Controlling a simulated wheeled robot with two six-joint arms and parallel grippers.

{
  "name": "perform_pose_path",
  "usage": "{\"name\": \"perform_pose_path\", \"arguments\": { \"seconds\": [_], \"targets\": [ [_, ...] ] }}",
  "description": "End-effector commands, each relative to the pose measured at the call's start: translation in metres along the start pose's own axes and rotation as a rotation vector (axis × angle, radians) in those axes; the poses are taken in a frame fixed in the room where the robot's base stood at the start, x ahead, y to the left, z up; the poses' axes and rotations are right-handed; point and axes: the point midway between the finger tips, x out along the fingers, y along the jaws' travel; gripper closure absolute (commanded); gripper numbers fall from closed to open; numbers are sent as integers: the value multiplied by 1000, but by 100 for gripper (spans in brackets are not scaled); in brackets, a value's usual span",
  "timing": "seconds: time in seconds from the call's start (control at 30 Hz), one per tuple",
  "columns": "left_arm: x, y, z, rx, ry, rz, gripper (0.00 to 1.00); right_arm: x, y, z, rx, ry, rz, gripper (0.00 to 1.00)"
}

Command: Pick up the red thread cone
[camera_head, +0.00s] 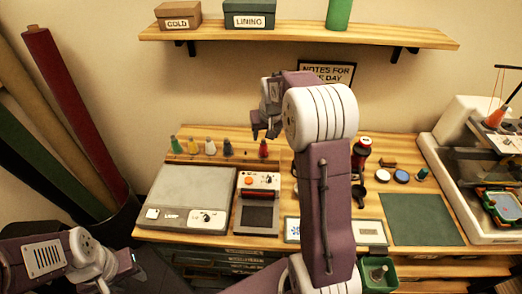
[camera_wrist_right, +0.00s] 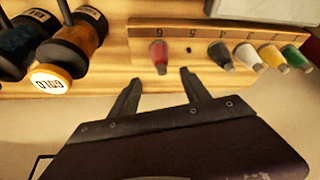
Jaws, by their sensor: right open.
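The red thread cone (camera_head: 263,149) stands at the right end of a row of cones at the back of the table. It also shows in the right wrist view (camera_wrist_right: 159,57), on a numbered wooden rack (camera_wrist_right: 225,36). My right gripper (camera_head: 264,131) is above it in the head view. In the wrist view the right gripper (camera_wrist_right: 158,90) is open and empty, its fingertips apart from the cone, which lies ahead of the gap. My left gripper (camera_head: 127,262) is low at the left, away from the cones; its jaws cannot be made out.
Dark, white, yellow and green cones (camera_wrist_right: 222,55) stand on the same rack, beyond an empty spot beside the red one. Spools (camera_wrist_right: 80,42) stand on the other side. A shelf (camera_head: 290,33) hangs above.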

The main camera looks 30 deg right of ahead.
Motion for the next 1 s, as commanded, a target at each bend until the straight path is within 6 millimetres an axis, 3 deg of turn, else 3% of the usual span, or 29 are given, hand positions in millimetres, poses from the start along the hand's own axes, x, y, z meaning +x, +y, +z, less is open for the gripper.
{"name": "perform_pose_path", "arguments": {
  "seconds": [0.3,0.43,0.7,0.93,0.97,1.0],
  "targets": [
    [1,0,0,0,0,0,64,37,-1,0,-2,-1,-1,45],
    [1,0,0,0,0,0,64,44,0,1,-2,-2,-1,45],
    [2,0,0,0,0,0,64,87,1,2,-2,-2,-1,45],
    [2,0,0,0,0,0,64,90,1,1,-2,0,-1,45],
    [2,0,0,0,0,0,64,90,1,1,-2,0,-1,48],
    [2,0,0,0,0,0,64,90,1,1,-2,0,-1,59]
  ]
}}
